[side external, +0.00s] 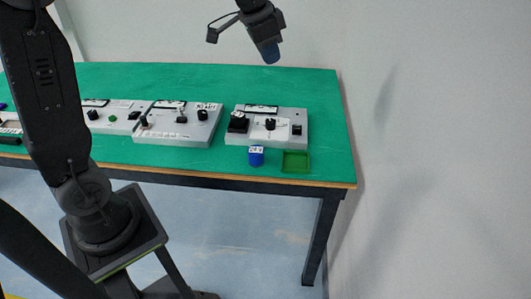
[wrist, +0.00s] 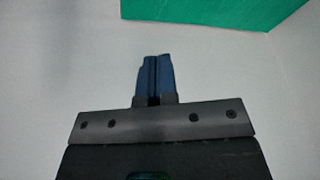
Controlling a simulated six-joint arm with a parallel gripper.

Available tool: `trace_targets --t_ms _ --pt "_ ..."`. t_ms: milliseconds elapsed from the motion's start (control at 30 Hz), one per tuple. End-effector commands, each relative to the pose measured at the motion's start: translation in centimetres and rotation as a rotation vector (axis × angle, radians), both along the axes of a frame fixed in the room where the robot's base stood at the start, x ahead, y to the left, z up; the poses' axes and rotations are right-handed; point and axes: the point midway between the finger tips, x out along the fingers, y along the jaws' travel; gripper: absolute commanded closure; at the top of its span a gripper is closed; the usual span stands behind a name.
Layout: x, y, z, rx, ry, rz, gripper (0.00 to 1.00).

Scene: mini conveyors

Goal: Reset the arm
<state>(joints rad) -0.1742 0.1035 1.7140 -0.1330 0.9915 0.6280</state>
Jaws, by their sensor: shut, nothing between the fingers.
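The wrist view shows mostly pale wall and a corner of the green tabletop (wrist: 210,12) at the top right. My gripper touches nothing.
Several grey control boxes stand in a row, with the rightmost box (side external: 270,128) near the right end. A blue cylinder with a white top (side external: 256,157) stands in front of it, beside a green square tray (side external: 296,161). The air around my gripper is clear.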

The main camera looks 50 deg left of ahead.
Motion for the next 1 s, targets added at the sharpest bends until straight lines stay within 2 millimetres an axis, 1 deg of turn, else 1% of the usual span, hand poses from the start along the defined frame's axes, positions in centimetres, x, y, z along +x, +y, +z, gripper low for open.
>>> trace_targets --t_ms 33,133,233,300,400,500,600,700,800,1000 --pt "-2.3 -1.0 0.8 -0.004 -0.013 0.027 1.00" --pt "-6.5 -2.4 1.4 -0.017 -0.034 0.093 1.00" --pt "-10.8 -3.6 1.3 -0.032 -0.055 0.158 1.00" --pt "-13.7 -4.3 0.8 -0.045 -0.071 0.203 1.00" --pt "-17.5 -5.0 -0.3 -0.065 -0.092 0.263 1.00" --pt "-20.5 -5.5 -1.6 -0.085 -0.109 0.313 1.00" --pt "-22.4 -5.7 -2.7 -0.100 -0.123 0.349 1.00" --pt "-23.5 -5.8 -3.4 -0.109 -0.128 0.370 1.00" --pt "-23.8 -5.8 -3.7 -0.113 -0.130 0.378 1.00" --pt "-23.8 -5.8 -3.7 -0.113 -0.129 0.379 1.00"
